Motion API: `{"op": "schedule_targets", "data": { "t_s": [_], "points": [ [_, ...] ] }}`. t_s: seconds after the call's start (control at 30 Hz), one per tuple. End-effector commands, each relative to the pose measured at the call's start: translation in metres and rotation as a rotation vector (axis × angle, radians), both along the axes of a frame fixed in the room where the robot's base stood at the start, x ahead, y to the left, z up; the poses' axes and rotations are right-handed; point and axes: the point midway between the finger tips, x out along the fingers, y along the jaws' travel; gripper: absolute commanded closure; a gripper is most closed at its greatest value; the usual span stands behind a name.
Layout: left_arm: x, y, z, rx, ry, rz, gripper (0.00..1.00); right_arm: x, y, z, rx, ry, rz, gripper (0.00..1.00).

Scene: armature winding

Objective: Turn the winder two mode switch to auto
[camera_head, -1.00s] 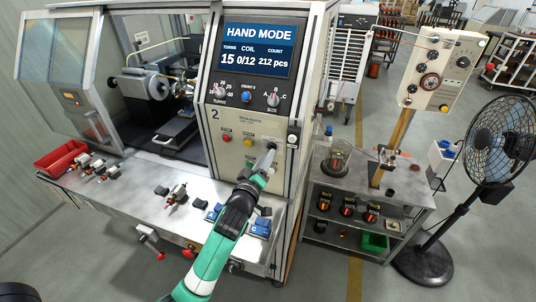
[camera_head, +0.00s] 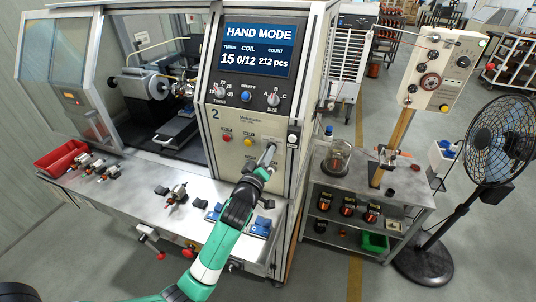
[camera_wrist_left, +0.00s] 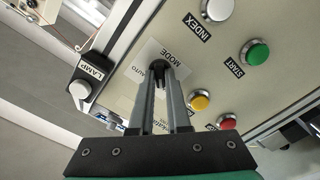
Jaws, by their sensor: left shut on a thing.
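Winder two has a beige front panel (camera_head: 258,135), and its screen (camera_head: 258,50) reads HAND MODE. My left gripper (camera_head: 269,154) is at the lower right of this panel, shut on the mode switch. In the left wrist view, the gripper (camera_wrist_left: 160,80) points at the panel with its narrow fingers around the dark mode switch knob (camera_wrist_left: 158,68). The MODE and AUTO lettering shows on the pale label plate (camera_wrist_left: 148,54) around it. The fingers hide part of the knob and label, so I cannot tell the exact switch position. My right gripper is not in view.
In the left wrist view, a green START button (camera_wrist_left: 257,54), a yellow button (camera_wrist_left: 200,101), a red button (camera_wrist_left: 227,122) and a white LAMP button (camera_wrist_left: 80,90) sit close by. Blue blocks (camera_head: 261,226) lie on the bench below. A fan (camera_head: 488,150) stands at right.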

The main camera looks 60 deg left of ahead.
Motion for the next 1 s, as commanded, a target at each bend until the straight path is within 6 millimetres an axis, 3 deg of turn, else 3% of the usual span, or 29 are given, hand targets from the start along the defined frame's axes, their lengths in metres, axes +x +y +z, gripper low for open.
{"op": "schedule_targets", "data": {
  "t_s": [0.47, 1.0],
  "points": [
    [0.0, 0.0, 0.001, 0.098, 0.097, 0.0, 1.0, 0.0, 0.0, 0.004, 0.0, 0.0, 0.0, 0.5],
    [0.0, 0.0, 0.002, 0.441, 0.438, 0.0, 1.0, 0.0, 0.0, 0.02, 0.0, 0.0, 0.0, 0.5]
  ]
}}
